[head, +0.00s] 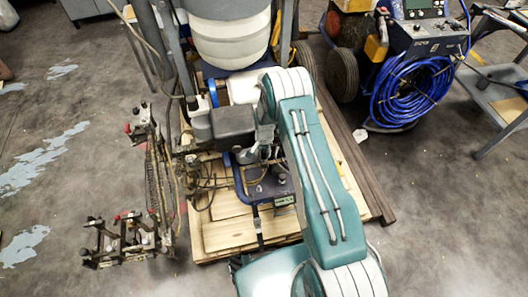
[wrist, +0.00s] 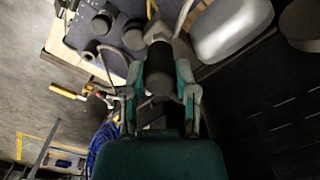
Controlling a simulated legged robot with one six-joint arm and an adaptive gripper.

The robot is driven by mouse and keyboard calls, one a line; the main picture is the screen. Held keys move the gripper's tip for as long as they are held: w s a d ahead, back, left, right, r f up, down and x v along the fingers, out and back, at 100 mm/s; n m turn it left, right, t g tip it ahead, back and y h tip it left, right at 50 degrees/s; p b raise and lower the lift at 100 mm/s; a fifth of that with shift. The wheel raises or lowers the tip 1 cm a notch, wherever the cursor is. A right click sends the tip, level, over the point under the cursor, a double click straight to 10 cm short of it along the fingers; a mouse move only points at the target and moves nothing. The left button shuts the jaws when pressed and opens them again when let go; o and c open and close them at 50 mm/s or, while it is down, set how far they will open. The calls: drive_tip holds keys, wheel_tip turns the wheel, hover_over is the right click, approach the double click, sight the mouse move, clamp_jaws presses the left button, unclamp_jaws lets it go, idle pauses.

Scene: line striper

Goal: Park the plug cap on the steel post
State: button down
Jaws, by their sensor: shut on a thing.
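In the wrist view my gripper (wrist: 160,78) has its two green-and-grey fingers on either side of a dark, rounded cylinder, which appears to be the plug cap (wrist: 159,82). The gripper is shut on it. Just beyond the cap is a pale metal piece (wrist: 157,27); I cannot tell whether it is the steel post or whether the cap touches it. In the head view my teal arm reaches over the line striper (head: 265,190), and the cap and fingertips cannot be made out there.
The striper stands on a wooden pallet (head: 225,235). A black box (head: 235,126) sits beside my arm. A blue hose coil (head: 412,93) hangs on a machine at upper right. In the wrist view, dark round knobs (wrist: 133,37) and a rounded silver cover (wrist: 232,28) are close by.

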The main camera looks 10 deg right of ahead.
drive_tip(key=shift+r, duration=0.45)
drive_tip(key=shift+r, duration=2)
